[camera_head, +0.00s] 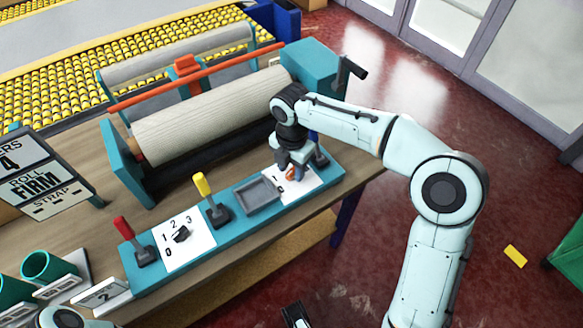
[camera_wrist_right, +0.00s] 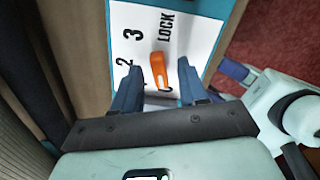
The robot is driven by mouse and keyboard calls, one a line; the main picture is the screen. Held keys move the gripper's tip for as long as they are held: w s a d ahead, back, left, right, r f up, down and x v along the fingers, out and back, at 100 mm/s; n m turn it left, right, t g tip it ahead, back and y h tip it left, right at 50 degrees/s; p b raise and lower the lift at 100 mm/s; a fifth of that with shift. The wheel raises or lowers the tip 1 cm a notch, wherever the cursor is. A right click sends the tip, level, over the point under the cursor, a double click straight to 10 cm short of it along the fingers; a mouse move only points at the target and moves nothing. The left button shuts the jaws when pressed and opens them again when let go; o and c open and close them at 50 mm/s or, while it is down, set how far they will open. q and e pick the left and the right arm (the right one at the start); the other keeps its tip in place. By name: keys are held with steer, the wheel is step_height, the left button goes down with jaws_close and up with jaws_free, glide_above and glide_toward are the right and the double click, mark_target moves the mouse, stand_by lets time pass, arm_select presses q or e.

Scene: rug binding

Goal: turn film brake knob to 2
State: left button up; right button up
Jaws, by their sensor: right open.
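My right gripper (camera_head: 290,172) reaches down over the right-hand white dial plate (camera_head: 308,181) on the teal panel. An orange knob (camera_head: 292,175) shows partly beneath it. In the right wrist view, the orange knob (camera_wrist_right: 159,70) lies between the two spread fingers of the right gripper (camera_wrist_right: 158,88), with gaps to both. The plate (camera_wrist_right: 187,48) carries 2, 3 and LOCK; its lower marks are partly hidden. A second, black knob (camera_head: 182,234) sits on the left-hand plate marked 0 to 3. No film brake label is legible. A dark part low in the head view may be my left gripper.
A red-handled lever (camera_head: 124,228), a yellow-handled lever (camera_head: 203,187) and a grey tray (camera_head: 258,194) share the panel (camera_head: 235,213). Behind are a large roll (camera_head: 210,115) and an orange bar (camera_head: 135,99). A sign (camera_head: 38,172) stands left, with teal cups (camera_head: 45,265) below.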

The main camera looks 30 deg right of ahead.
steer(key=shift+f, duration=0.1)
jaws_close()
